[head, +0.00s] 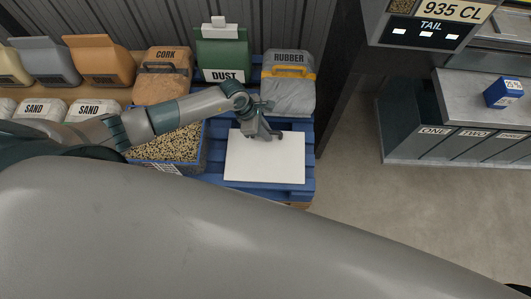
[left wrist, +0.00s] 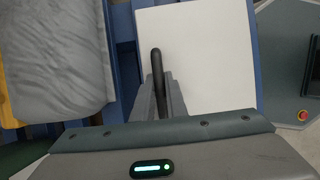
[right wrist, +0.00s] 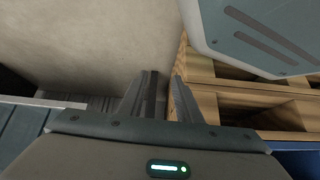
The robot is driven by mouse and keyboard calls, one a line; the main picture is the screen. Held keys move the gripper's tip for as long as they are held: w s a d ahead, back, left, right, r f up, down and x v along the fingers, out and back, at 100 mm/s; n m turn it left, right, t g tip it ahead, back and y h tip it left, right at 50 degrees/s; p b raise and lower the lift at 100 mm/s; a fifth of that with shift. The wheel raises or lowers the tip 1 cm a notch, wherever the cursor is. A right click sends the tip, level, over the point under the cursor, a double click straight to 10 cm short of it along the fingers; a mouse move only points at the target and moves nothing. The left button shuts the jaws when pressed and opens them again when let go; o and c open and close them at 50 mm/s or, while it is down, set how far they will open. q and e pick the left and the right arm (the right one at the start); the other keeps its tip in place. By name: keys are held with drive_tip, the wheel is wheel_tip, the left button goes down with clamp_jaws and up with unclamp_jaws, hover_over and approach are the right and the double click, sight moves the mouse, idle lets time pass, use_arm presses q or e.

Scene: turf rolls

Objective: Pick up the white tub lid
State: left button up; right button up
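The white tub lid (head: 262,168) is a flat white rectangle over the blue pallet, right of the speckled bin. In the left wrist view the lid (left wrist: 205,50) fills the upper middle. A dark handle (left wrist: 157,62) stands up between the fingers of my left gripper (left wrist: 162,85), which looks shut on it. In the head view my left gripper (head: 277,136) is at the lid's far part. I cannot tell whether the lid rests on something or hangs just above it. My right gripper (right wrist: 163,78) is empty, with a small gap between its fingers, and is outside the head view.
A grey RUBBER bag (head: 288,92), a green DUST bag (head: 222,62) and a CORK bag (head: 165,85) stand behind the lid. A bin of speckled granules (head: 165,150) is at its left. Wooden pallet boards (right wrist: 225,105) lie beside my right gripper. Grey floor (head: 355,175) is clear at right.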

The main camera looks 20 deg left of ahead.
use_arm(q)
clamp_jaws()
